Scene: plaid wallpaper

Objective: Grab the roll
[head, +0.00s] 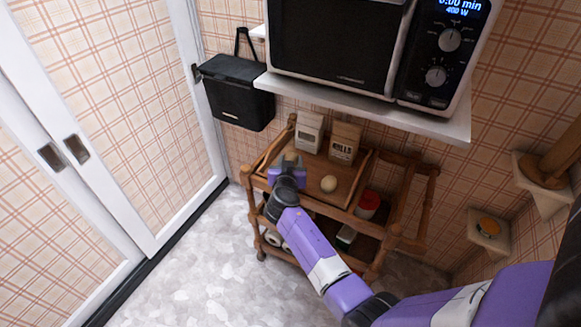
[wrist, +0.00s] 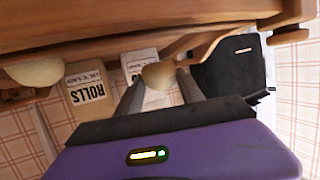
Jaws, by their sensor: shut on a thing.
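My gripper (head: 289,165) is over the left part of the wooden tray on top of the trolley. In the wrist view its two fingers (wrist: 160,82) are shut on a round, tan roll (wrist: 158,74). The top of this held roll also shows in the head view (head: 291,156). I cannot tell whether it still touches the tray. A second roll (head: 329,183) lies on the tray to the right of the gripper; it shows at the left of the wrist view (wrist: 36,73).
A paper bag marked ROLLS (head: 345,143) and a white bag (head: 309,131) stand at the tray's back. The wooden trolley (head: 420,206) has lower shelves holding goods. A microwave (head: 340,45) sits on a white shelf (head: 370,110) above. A black box (head: 237,91) hangs left.

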